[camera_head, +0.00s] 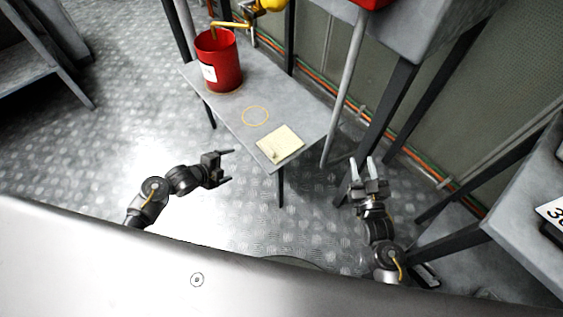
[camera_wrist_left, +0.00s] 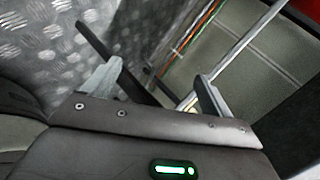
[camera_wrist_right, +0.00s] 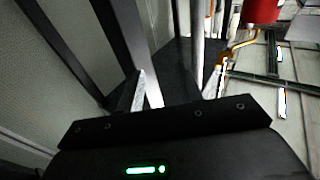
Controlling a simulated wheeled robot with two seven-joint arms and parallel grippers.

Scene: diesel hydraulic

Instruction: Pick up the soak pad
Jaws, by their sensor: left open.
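The soak pad (camera_head: 280,143) is a pale yellow square lying flat on the near right end of a low grey bench (camera_head: 236,113). My left gripper (camera_head: 229,167) is open and empty, to the left of the pad and short of the bench's near edge. My right gripper (camera_head: 366,164) is open and empty, to the right of the pad, beyond the bench's right end. The left fingers (camera_wrist_left: 159,82) and the right fingers (camera_wrist_right: 176,90) show apart in their wrist views, with nothing between them. The pad is not recognisable in either wrist view.
A red bucket (camera_head: 218,62) stands at the bench's far left under a yellow pipe (camera_head: 231,24). Dark table legs and a slanted grey pole (camera_head: 345,85) stand right of the bench. Floor left of the bench is clear.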

